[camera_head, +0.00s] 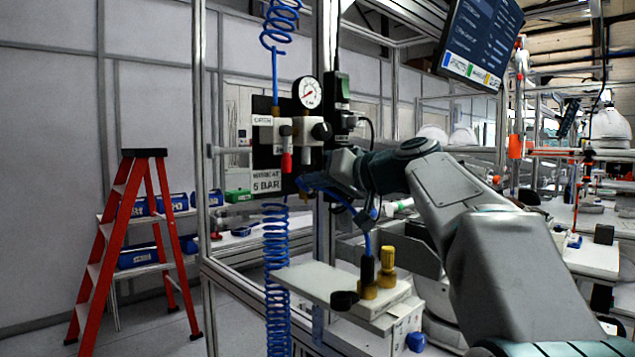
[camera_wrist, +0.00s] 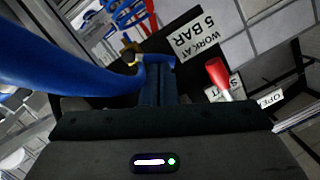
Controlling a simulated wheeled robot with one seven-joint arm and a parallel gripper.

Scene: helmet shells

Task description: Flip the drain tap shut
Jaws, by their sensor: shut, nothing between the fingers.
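A red handle (camera_head: 286,162), which looks like the drain tap's lever, hangs down from the pale fittings on the black panel. In the wrist view the red handle (camera_wrist: 217,73) shows to the right of my fingers, apart from them. A label reading OPEN (camera_head: 262,120) sits above it; a second label beside the handle in the wrist view is partly hidden and hard to read. My gripper (camera_head: 303,184) is shut and empty, a little right of and below the handle. Its blue fingers (camera_wrist: 160,66) are together in the wrist view.
A pressure gauge (camera_head: 308,92) and black knob (camera_head: 321,131) sit above my gripper. A 5 BAR sign (camera_head: 266,181) is on the panel. Blue coiled hoses hang above and below (camera_head: 277,265). A shelf (camera_head: 318,283) with brass fittings stands below. A red ladder (camera_head: 115,245) is left.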

